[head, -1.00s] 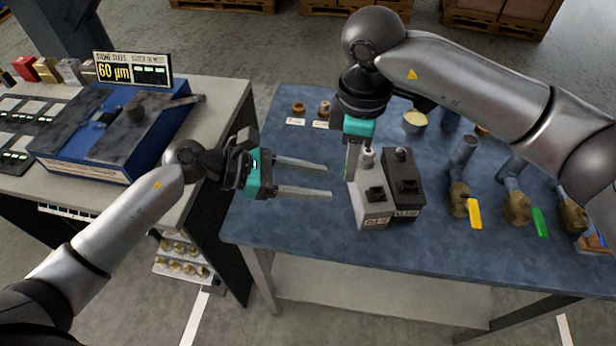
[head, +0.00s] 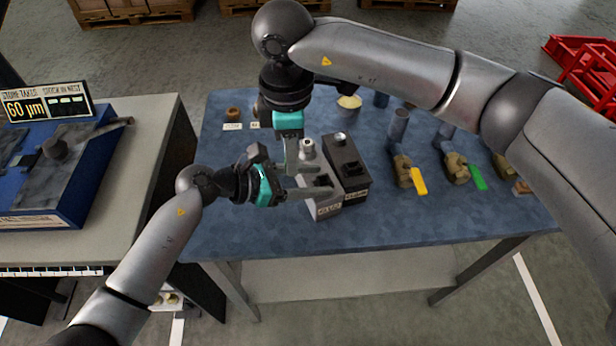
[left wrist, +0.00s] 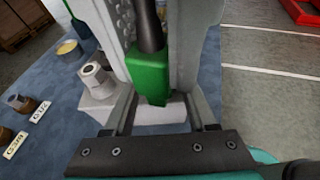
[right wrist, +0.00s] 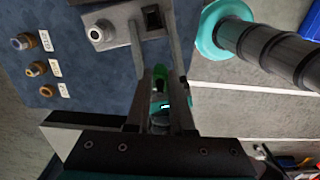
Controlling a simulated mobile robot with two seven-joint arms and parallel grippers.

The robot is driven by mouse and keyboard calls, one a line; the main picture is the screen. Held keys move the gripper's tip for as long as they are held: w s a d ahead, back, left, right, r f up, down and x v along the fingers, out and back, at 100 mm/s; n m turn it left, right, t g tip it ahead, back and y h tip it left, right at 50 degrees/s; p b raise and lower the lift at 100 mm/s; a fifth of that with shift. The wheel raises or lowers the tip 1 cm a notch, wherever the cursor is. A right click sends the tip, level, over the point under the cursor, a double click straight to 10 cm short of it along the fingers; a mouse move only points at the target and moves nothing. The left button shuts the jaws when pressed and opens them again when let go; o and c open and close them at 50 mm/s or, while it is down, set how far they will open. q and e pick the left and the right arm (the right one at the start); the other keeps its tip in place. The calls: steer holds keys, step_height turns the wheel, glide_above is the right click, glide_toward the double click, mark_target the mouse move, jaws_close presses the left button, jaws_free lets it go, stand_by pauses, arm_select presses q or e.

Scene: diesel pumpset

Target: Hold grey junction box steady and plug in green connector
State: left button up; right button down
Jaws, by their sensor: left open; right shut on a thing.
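The grey junction box (head: 328,211) stands on the blue table, with a silver gland and a dark socket on top. My left gripper (head: 318,182) is open, its fingers reaching over or beside the box; whether they touch it cannot be told. My right gripper (head: 301,168) points down at the box's left side, shut on the green connector (left wrist: 149,74). In the left wrist view the connector hangs roughly upright with its black cable above. In the right wrist view the connector (right wrist: 160,76) sits between the fingers, apart from the socket (right wrist: 152,17).
A black box (head: 346,167) stands right beside the grey one. Valves with yellow (head: 418,181) and green (head: 478,178) handles stand further right. Small brass fittings (head: 233,114) with labels sit at the back left. The table's front area is clear.

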arm_select(q)
steer(key=shift+c, duration=0.2)
jaws_close()
stand_by(1.1)
steer(key=shift+c, duration=0.5)
jaws_free()
jaws_close()
stand_by(1.4)
